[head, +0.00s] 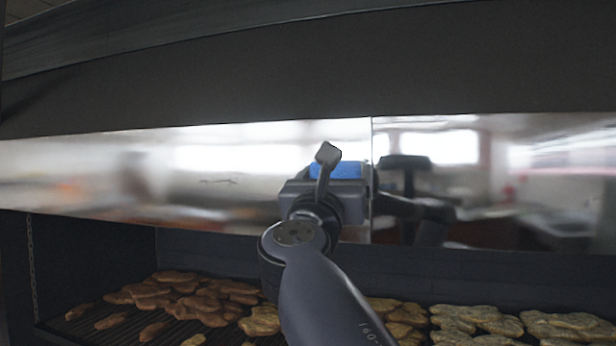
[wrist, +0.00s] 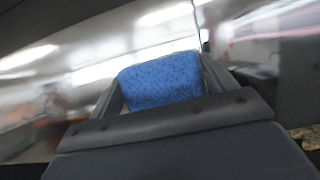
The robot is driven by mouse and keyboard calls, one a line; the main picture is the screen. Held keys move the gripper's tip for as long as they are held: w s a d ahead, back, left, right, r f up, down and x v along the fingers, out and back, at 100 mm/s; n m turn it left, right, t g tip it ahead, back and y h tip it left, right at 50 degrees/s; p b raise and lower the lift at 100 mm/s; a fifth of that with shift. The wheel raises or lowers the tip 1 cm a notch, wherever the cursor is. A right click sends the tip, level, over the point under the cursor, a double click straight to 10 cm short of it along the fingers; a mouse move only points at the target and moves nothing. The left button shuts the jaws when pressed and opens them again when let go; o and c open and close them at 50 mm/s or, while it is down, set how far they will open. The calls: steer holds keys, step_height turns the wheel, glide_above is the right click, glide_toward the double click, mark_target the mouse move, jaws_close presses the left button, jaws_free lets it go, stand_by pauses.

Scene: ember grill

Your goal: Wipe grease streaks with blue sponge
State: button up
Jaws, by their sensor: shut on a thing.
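My gripper (wrist: 160,98) is shut on the blue sponge (wrist: 161,80), which sits between its two fingers in the wrist view. In the head view the sponge (head: 343,171) shows as a blue strip above my gripper (head: 335,180), in front of the shiny metal panel (head: 250,160) near its vertical seam. I cannot tell whether the sponge touches the panel. A thin dark streak (head: 218,181) lies on the panel, left of my gripper. My gripper and arm hide part of the panel.
Below the panel is a dark grill opening with browned food pieces (head: 190,295) at the left and paler pieces (head: 480,320) at the right. A chain (head: 32,265) hangs at the far left. A dark hood (head: 300,75) spans above. The panel mirrors the room and my arm.

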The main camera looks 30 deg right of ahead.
steer(key=w+a, duration=0.4)
steer(key=shift+w+a+p, duration=0.25)
steer(key=shift+p, duration=0.05)
stand_by(0.4)
steer(key=shift+s, duration=0.1)
steer(key=shift+s+a, duration=2.05)
steer(key=shift+a, duration=0.05)
steer(key=shift+s+a, duration=1.05)
steer(key=shift+s, duration=0.05)
